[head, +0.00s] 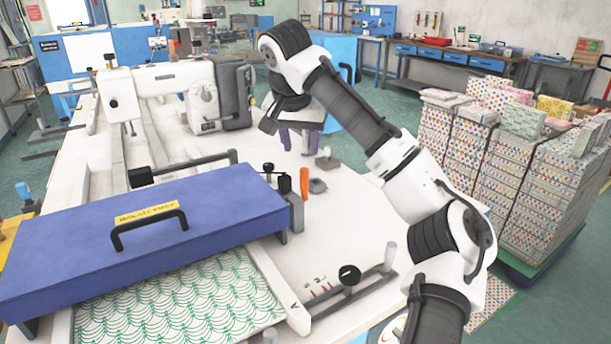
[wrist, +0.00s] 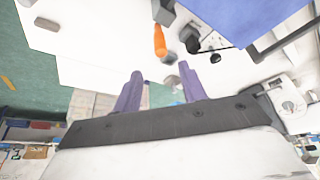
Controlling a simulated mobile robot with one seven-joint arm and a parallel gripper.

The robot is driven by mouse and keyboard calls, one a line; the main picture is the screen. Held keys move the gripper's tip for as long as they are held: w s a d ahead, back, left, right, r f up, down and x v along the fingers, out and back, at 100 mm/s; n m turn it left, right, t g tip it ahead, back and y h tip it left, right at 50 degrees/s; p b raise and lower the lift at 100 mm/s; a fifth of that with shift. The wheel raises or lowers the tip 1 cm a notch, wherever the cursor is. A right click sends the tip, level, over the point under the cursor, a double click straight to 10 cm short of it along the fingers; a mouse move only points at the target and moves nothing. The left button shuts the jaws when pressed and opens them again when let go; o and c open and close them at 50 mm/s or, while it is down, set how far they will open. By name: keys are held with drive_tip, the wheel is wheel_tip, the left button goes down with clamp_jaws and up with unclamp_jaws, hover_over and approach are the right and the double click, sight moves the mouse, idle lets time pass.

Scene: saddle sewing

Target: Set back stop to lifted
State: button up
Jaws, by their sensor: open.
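My gripper (head: 299,142) is open and points down over the white machine table, behind the blue cover. Its two purple fingers also show in the wrist view (wrist: 160,72), apart, with no part held between them. A small grey block with a short upright post (head: 327,160) stands on the table just right of and nearer than the fingers. An orange handle (head: 304,183) stands nearer the cover and also shows in the wrist view (wrist: 160,40). Black knobs (head: 268,168) sit beside it. No label marks the back stop, so I cannot tell which part it is or its position.
The blue cover (head: 150,240) with a black handle lies at the front left above a green-patterned sheet (head: 180,300). A white and grey sewing head (head: 205,95) stands behind. A black-knobbed lever (head: 349,276) is at the front right. Stacked patterned books (head: 490,150) stand right.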

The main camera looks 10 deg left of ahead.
sight(304, 169)
drive_tip(key=p+x, duration=0.1)
drive_tip(key=x, duration=1)
drive_tip(key=shift+w+f, duration=0.15)
drive_tip(key=shift+c, duration=0.4)
clamp_jaws()
